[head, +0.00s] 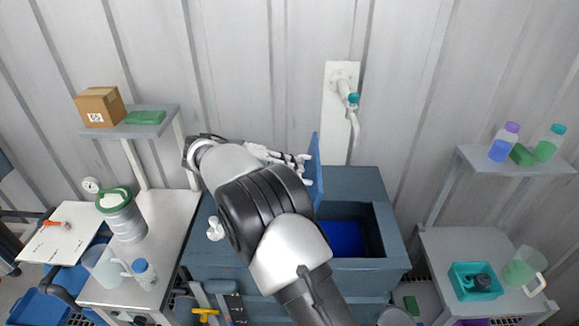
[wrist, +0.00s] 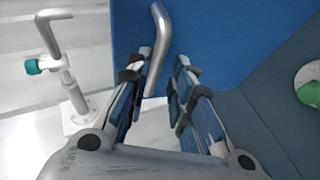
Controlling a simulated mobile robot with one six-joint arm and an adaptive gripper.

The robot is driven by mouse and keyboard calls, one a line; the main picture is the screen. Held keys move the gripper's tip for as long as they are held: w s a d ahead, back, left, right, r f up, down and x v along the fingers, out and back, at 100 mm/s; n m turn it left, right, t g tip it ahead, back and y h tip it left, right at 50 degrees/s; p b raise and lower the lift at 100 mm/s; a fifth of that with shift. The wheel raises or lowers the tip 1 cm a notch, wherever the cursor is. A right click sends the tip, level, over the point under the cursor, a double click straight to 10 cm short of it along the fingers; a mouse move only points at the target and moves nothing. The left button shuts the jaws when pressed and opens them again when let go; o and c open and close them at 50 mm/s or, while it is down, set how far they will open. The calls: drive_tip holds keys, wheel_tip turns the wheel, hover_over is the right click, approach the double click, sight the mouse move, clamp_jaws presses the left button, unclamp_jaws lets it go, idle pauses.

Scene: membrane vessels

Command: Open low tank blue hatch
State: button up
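The blue hatch (head: 315,170) stands upright on the low tank (head: 355,185), seen nearly edge-on in the head view. To its right, the tank opening shows a bright blue inside (head: 342,238). My gripper (head: 302,168) is at the left face of the hatch. In the wrist view the hatch (wrist: 225,35) fills the upper middle, with a bent metal handle (wrist: 158,45) on it. My gripper (wrist: 163,62) has its fingers apart, and the handle shows between them, close to the left finger. I cannot tell whether they touch.
A tap with a teal knob (head: 353,98) is on the wall behind the tank. A side table with a jug (head: 522,268) and a teal tray (head: 476,280) stands at right. A white table with a green-lidded canister (head: 122,215) stands at left. My arm hides part of the tank.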

drive_tip(key=shift+o, duration=1.3)
drive_tip(key=shift+f, duration=0.1)
drive_tip(key=shift+a, duration=0.1)
drive_tip(key=v, duration=1.2)
